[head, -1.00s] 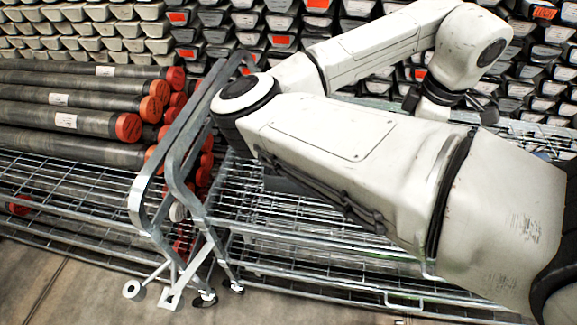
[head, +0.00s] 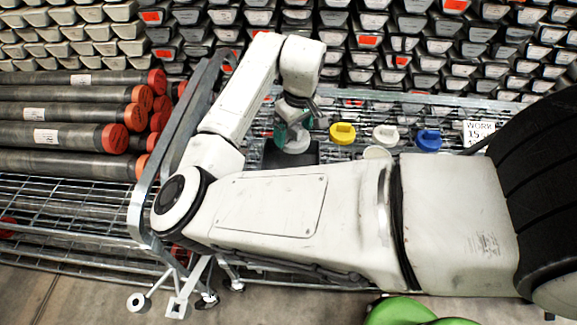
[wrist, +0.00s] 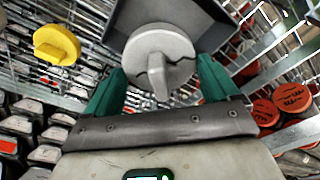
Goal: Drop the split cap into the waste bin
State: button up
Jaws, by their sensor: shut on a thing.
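The split cap (wrist: 165,50) is light grey with a raised grip bar and a dark jagged crack across its face. My gripper (wrist: 161,80) is shut on it, with one green finger on each side. In the head view the cap (head: 297,142) hangs under my gripper (head: 288,128), over or just in front of the waste bin. The waste bin (head: 272,157) is a dark open box on the wire rack, partly hidden by my arm. In the wrist view the bin (wrist: 210,22) lies behind the cap. Its floor is mostly hidden.
Yellow (head: 342,134), white (head: 385,135) and blue (head: 428,140) caps stand in a row right of the bin. A pale round item (head: 376,152) is partly behind my arm. A metal rail frame (head: 165,165) and red-capped tubes (head: 70,110) are at left.

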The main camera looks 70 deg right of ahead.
jog(key=shift+f+b, duration=2.75)
jog(key=shift+f, duration=0.2)
jog(key=o, duration=0.8)
jog(key=shift+c, duration=0.2)
jog(key=shift+r, duration=0.2)
jog(key=r, duration=0.7)
jog(key=s+r, duration=0.1)
jog(key=r, duration=0.2)
jog(key=shift+s+a+r, duration=0.1)
jog(key=shift+a+r, duration=0.1)
jog(key=shift+a, duration=0.1)
